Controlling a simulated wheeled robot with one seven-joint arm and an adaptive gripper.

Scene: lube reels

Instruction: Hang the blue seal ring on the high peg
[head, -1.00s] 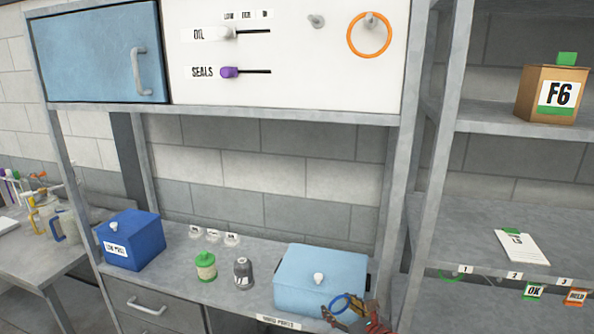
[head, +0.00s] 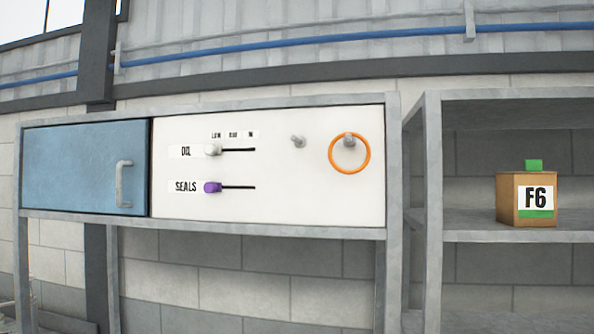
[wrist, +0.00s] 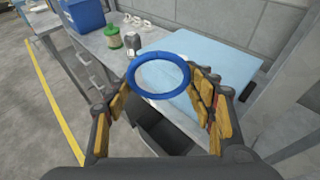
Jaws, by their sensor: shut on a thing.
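The blue seal ring (wrist: 133,80) is in my gripper (wrist: 160,92) in the wrist view. My gripper is shut on it, with the ring lying across between the two fingers above the bench. My gripper is out of the head view. In the head view, two pegs stick out of the white panel high on the rack. The left peg (head: 298,142) is bare. The right peg (head: 349,140) has an orange ring (head: 333,165) hanging on it.
The panel (head: 290,200) also carries a white slider (head: 212,150) and a purple slider (head: 212,188). A blue cabinet door (head: 75,168) is at its left. A box marked F6 (head: 526,198) stands on the right shelf.

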